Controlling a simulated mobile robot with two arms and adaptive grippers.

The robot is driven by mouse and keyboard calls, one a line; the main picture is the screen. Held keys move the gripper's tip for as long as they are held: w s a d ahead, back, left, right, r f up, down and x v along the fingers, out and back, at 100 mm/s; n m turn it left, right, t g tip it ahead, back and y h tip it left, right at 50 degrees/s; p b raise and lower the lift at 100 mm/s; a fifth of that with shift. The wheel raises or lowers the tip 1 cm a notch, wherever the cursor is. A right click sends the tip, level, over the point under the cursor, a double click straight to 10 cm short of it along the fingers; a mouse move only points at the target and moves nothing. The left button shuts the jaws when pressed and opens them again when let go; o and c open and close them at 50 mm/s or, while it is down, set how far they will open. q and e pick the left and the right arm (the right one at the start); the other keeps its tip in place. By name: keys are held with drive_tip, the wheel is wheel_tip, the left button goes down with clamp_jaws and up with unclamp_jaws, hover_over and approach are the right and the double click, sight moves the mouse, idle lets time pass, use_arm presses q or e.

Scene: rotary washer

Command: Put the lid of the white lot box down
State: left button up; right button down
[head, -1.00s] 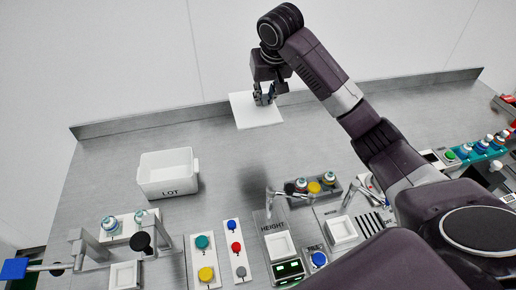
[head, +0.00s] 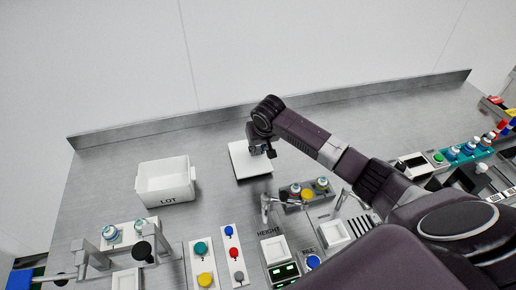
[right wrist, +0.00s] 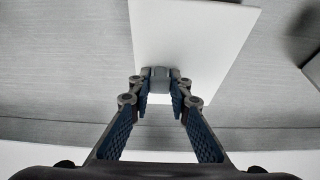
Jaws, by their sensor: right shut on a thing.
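The lid (head: 248,161) is a flat white square plate to the right of the white lot box in the head view. My right gripper (head: 262,150) is over the lid's far right part. In the right wrist view the gripper (right wrist: 160,92) is shut on the small grey knob (right wrist: 160,76) of the lid (right wrist: 190,40). The lid looks level and close to the table; I cannot tell whether it touches. The white lot box (head: 166,183) stands open and empty, marked LOT. My left gripper is not clearly in view.
The grey table (head: 110,175) is clear between box, lid and back ledge (head: 170,124). In front stand button panels (head: 203,262), a height station (head: 273,250) and a dark tray (head: 308,194) with several capped bottles. A teal rack (head: 468,152) stands at the right.

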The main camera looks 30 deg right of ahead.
drive_tip(key=shift+f, duration=0.2)
drive_tip(key=shift+f, duration=0.15)
drive_tip(key=c, duration=1.8)
unclamp_jaws()
drive_tip(key=b+v, duration=0.1)
drive_tip(key=v, duration=1.1)
